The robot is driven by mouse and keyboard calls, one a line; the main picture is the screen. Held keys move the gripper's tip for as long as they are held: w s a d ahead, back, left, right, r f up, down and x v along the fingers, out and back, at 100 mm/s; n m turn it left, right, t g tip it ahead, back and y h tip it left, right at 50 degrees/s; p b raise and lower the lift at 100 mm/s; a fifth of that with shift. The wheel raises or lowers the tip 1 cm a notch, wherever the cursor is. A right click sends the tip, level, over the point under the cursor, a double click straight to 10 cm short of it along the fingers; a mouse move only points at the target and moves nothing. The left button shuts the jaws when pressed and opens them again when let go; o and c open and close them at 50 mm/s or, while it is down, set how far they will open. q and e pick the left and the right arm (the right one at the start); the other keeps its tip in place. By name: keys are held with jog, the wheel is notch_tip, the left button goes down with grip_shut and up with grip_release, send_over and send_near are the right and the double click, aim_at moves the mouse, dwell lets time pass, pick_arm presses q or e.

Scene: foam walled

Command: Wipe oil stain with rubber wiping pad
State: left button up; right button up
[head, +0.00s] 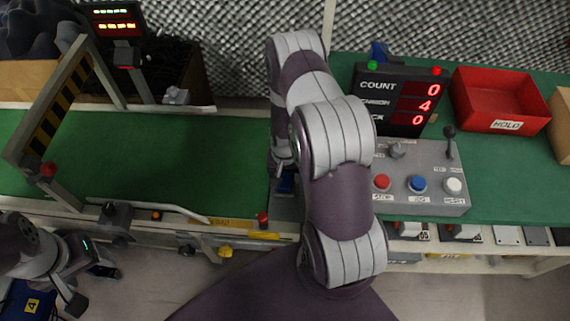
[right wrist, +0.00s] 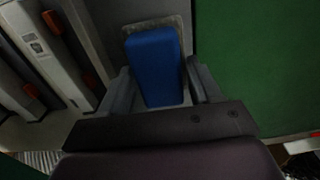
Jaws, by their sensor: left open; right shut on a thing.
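The blue rubber wiping pad (right wrist: 155,62) is between the two fingers of my right gripper (right wrist: 160,88), which is shut on it. I cannot tell whether the pad touches the surface. My left gripper (head: 90,287) is open and empty at the lower left.
A green conveyor (head: 170,150) lies left, with a striped guard frame (head: 60,105) and rails. To the right are a button panel (head: 420,185), a counter display (head: 396,98) and a red bin (head: 498,100). My right arm hides the middle.

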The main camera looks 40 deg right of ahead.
notch_tip(320, 180, up, 2)
jog(key=shift+w+d+r+p, duration=0.1)
jog(key=shift+w+r+p, duration=0.1)
jog(key=shift+p, duration=0.4)
notch_tip(320, 180, up, 4)
jog(key=p, duration=0.3)
jog(key=shift+r+p, duration=0.25)
jog(key=shift+p, duration=0.1)
jog(key=shift+s, duration=0.1)
